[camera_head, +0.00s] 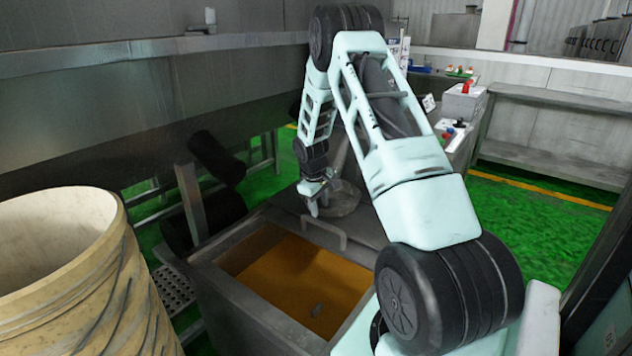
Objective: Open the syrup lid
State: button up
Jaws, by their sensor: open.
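The syrup tank (238,311) is a grey metal box at the lower middle, with amber syrup (295,275) showing in its front part. A dark grey lid (364,236) covers the back part, so the tank is partly uncovered. A bar handle (324,231) stands near the lid's front edge. My gripper (313,204) is open and points down just above and behind the handle's left end. I cannot tell whether it touches the lid or handle. My arm hides the lid's right side.
A large ribbed cream barrel (135,290) stands at the lower left. Dark rollers (215,160) and a metal post (190,200) are left of the tank. A long metal drum (90,100) spans the back left. Green floor (530,225) is clear at the right, before a grey bench (550,150).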

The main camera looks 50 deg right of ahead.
notch_tip(320, 180, up, 10)
jog(key=a, duration=0.2)
dwell(0.6)
